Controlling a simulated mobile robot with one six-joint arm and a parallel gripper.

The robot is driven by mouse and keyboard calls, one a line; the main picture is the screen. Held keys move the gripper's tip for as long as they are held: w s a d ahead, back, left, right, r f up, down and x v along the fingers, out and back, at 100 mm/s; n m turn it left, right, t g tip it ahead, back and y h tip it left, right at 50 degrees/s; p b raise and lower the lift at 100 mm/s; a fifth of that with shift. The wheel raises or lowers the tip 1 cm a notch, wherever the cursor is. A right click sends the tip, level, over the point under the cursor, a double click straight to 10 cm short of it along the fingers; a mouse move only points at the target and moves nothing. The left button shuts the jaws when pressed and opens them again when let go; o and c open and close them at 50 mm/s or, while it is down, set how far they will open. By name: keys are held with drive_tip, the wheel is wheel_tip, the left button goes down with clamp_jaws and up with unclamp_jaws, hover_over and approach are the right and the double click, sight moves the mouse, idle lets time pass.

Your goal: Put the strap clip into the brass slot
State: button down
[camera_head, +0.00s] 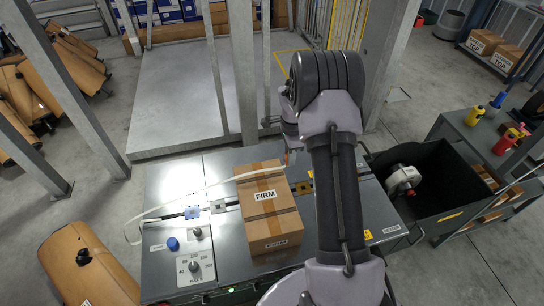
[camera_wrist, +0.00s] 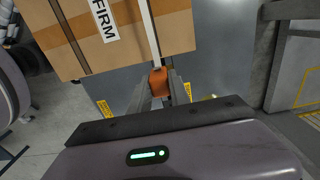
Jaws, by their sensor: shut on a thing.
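My gripper (camera_wrist: 160,88) is shut on an orange strap clip (camera_wrist: 158,80) in the wrist view. A white strap (camera_wrist: 150,30) runs up from the clip along the box. In the head view the clip (camera_head: 286,159) is a small orange spot left of my arm, and most of my gripper is hidden. The white strap (camera_head: 180,201) loops left over the grey machine top. Along the machine's groove sit a blue slot block (camera_head: 193,212), a dull block (camera_head: 218,206) and a brownish block (camera_head: 304,187) right of the box. I cannot tell surely which is brass.
A cardboard box (camera_head: 270,212) marked FIRM stands on the machine (camera_head: 165,255), close to my gripper. A blue knob (camera_head: 173,243) and dial (camera_head: 195,266) are at the front left. A dark bin (camera_head: 440,185) stands at right. Metal posts (camera_head: 243,70) rise behind.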

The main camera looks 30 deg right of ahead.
drive_tip(key=s+d+f+b, duration=0.1)
drive_tip(key=d+f+b, duration=0.2)
drive_tip(key=f, duration=0.3)
drive_tip(key=d+f+b, duration=0.4)
drive_tip(key=f+b, duration=0.2)
drive_tip(key=shift+s, duration=0.35)
drive_tip(key=shift+a+f+b, duration=0.1)
drive_tip(key=shift+f+b, duration=1.8)
drive_tip(key=shift+f, duration=0.5)
drive_tip(key=shift+f+b, duration=0.5)
drive_tip(key=shift+b, duration=0.25)
drive_tip(key=c, duration=1.1)
unclamp_jaws()
drive_tip(key=shift+c, duration=0.2)
drive_tip(key=shift+r, duration=0.1)
